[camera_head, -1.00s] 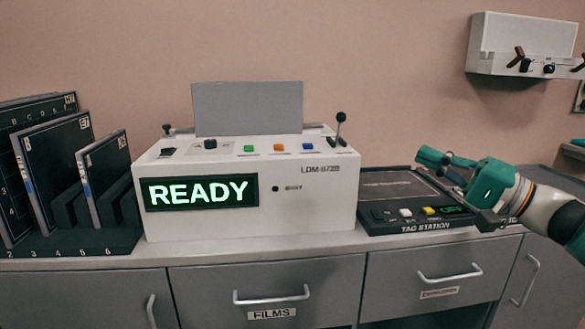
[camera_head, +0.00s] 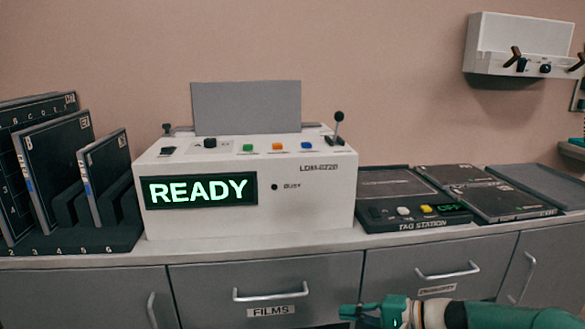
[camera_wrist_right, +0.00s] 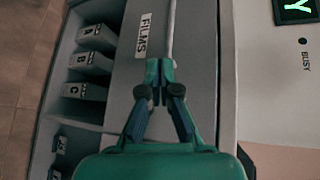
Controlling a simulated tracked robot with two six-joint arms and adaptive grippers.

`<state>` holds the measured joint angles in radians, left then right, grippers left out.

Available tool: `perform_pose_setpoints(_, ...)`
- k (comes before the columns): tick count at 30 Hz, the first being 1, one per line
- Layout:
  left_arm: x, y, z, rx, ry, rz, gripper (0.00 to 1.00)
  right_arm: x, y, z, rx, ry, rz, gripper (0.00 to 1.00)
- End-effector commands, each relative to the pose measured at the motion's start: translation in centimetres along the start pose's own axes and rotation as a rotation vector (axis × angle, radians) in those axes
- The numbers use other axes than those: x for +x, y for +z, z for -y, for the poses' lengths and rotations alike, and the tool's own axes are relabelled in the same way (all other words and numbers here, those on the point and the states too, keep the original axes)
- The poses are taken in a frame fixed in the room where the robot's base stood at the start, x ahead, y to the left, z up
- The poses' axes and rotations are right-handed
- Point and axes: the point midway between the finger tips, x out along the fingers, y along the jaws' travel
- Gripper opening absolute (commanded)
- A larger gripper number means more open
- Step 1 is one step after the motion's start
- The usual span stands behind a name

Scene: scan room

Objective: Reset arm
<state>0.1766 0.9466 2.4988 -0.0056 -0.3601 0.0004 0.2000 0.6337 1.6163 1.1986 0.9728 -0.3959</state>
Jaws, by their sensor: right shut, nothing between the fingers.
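My right gripper (camera_head: 352,313) is at the bottom of the head view, low in front of the cabinet fronts, its green arm coming in from the right. In the right wrist view its two fingers (camera_wrist_right: 158,80) meet at the tips, shut and empty. The fingertips overlap the end of the handle of the FILMS drawer (camera_wrist_right: 130,80) in that view; I cannot tell whether they touch it. The FILMS drawer handle (camera_head: 270,293) shows whole in the head view. My left gripper is in neither view.
A white machine (camera_head: 245,215) reading READY stands on the counter. A rack with dark panels (camera_head: 60,170) is left of it. The tag station (camera_head: 400,217) is at right, with dark flat plates (camera_head: 510,203) beside it. Labelled boxes (camera_wrist_right: 90,62) show beside the drawer front.

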Motion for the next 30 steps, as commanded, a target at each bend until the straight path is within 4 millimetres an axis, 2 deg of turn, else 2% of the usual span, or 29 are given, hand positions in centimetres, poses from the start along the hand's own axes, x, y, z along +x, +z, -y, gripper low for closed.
perform_pose_setpoints(1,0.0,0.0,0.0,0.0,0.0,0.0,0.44,1.3,0.9,-3.8,0.036,0.078,0.022,0.0)
perform_pose_setpoints(3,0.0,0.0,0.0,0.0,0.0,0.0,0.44,2.5,2.4,-8.8,0.073,0.192,0.046,0.0)
perform_pose_setpoints(8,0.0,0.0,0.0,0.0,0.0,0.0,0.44,3.6,7.1,-20.2,0.116,0.462,0.109,0.0)
perform_pose_setpoints(12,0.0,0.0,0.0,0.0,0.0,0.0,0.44,2.4,12.4,-29.5,0.09,0.7,0.177,0.0)
perform_pose_setpoints(15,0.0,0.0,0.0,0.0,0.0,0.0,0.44,0.5,16.3,-35.1,0.021,0.853,0.229,0.0)
perform_pose_setpoints(18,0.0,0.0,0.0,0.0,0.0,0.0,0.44,-1.5,19.6,-39.1,-0.093,0.957,0.268,0.0)
perform_pose_setpoints(21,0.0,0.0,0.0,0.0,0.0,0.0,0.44,-2.6,21.1,-40.8,-0.208,0.987,0.267,0.0)
perform_pose_setpoints(24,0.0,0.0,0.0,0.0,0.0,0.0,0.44,-2.9,21.2,-41.0,-0.314,0.979,0.231,0.0)
perform_pose_setpoints(26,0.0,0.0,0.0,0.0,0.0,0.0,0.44,-2.6,20.7,-40.8,-0.37,0.959,0.193,0.0)
perform_pose_setpoints(29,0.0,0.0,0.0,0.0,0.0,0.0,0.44,-1.5,18.1,-39.9,-0.41,0.922,0.066,0.0)
perform_pose_setpoints(30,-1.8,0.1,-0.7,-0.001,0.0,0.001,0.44,-2.2,18.9,-38.1,-0.402,0.925,0.077,0.0)
